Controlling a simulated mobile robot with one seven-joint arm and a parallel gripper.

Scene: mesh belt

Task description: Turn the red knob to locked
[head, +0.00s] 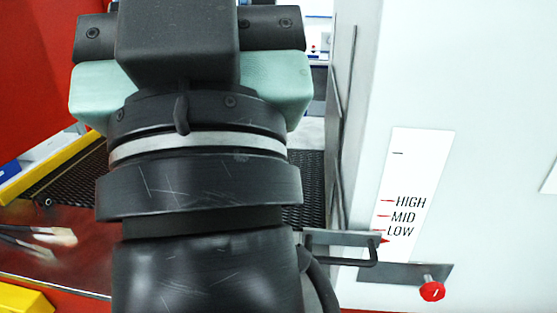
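The red knob (432,291) is at the lower right of the head view, on the end of a short metal stem below a dark grey plate (400,272). A small pale mark shows on its face, close to upright; no "locked" label can be read beside it. My arm fills the left middle of the view, black with pale green parts, well to the left of the knob. The fingers of my gripper do not show. Nothing touches the knob.
A white label (412,170) reads HIGH, MID and LOW, with red marks, on a pale panel. A black bar handle (345,247) juts out left of the knob. Black mesh (75,182) with a yellow edge and a brush (50,235) lie at left. The space right of the knob looks clear.

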